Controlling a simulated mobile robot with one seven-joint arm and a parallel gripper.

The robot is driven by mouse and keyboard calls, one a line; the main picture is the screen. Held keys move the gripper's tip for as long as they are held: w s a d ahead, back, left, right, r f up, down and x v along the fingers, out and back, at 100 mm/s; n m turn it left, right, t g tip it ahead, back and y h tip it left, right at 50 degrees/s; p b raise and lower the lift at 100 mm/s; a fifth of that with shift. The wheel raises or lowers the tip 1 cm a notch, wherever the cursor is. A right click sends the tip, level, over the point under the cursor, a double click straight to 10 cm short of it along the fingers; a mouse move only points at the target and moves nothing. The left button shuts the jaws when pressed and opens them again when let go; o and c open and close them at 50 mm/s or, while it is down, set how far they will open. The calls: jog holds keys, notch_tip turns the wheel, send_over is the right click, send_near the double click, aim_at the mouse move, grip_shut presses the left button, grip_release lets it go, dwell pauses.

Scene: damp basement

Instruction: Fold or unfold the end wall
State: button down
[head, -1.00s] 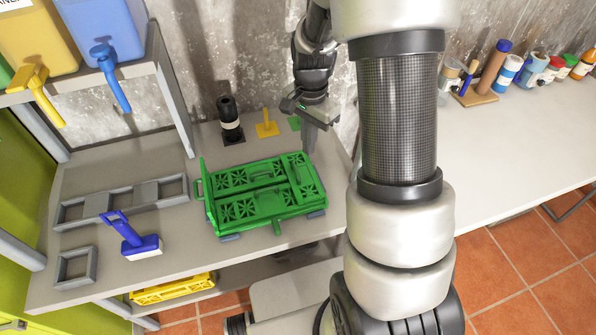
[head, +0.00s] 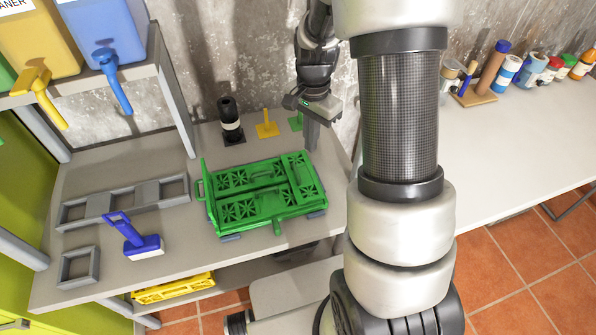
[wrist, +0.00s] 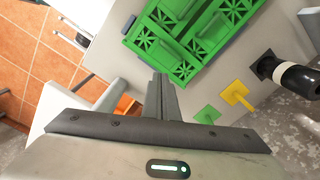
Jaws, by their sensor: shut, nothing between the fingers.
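A green folding crate (head: 262,195) lies on the grey workbench, with slotted wall panels folded flat on its top. Its left end wall (head: 204,190) stands up as a thin upright edge. At the right end a narrow end panel (head: 304,178) lies flat. My gripper (head: 312,146) is shut and empty, pointing down just beyond the crate's far right corner. In the wrist view, the shut fingers (wrist: 161,92) point toward the edge of the crate (wrist: 190,38) and appear apart from it. My arm hides part of the bench to the right.
A black-and-white bottle (head: 230,120), a yellow scraper (head: 266,124) and a green one (head: 295,122) stand behind the crate. A blue brush (head: 135,238) and grey frames (head: 122,202) are left. Dispensers (head: 97,40) hang above. The wall is close behind.

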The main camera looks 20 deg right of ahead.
jog(key=shift+a+r+p, duration=0.2)
jog(key=shift+r+p, duration=0.25)
jog(key=shift+r, duration=0.3)
notch_tip(320, 180, up, 11)
jog(key=p, duration=0.8)
